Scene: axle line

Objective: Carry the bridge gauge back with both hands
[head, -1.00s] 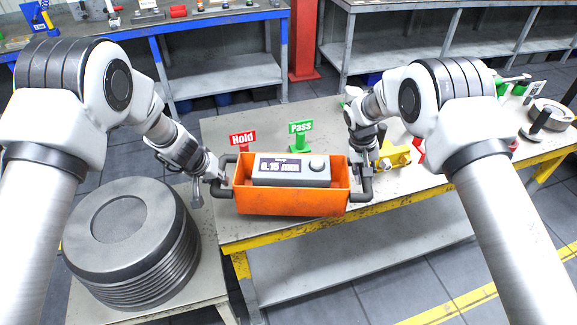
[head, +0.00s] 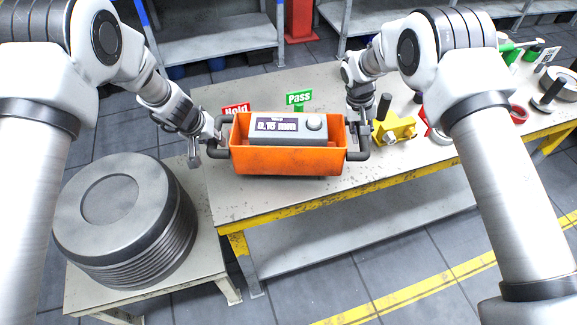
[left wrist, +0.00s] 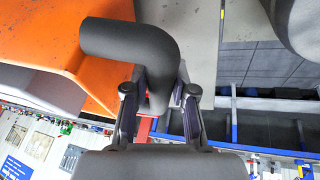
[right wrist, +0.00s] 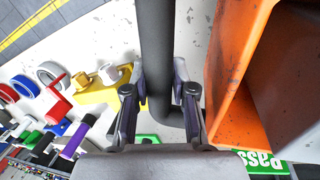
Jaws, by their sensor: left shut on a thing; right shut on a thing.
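The bridge gauge (head: 290,160) is an orange open box with a grey display unit (head: 289,133) in it and a dark bent handle at each end. It looks level, over the front of the work table; I cannot tell whether its underside touches the top. My left gripper (head: 214,146) is shut on the left handle, and the left wrist view shows its fingers (left wrist: 158,105) on both sides of that bar. My right gripper (head: 362,138) is shut on the right handle, also between the fingers in the right wrist view (right wrist: 160,105). The box's underside is hidden.
A red Hold sign (head: 236,109) and a green Pass sign (head: 299,98) stand just behind the box. A yellow fixture (head: 394,129) and small parts are to its right. The floor in front is clear.

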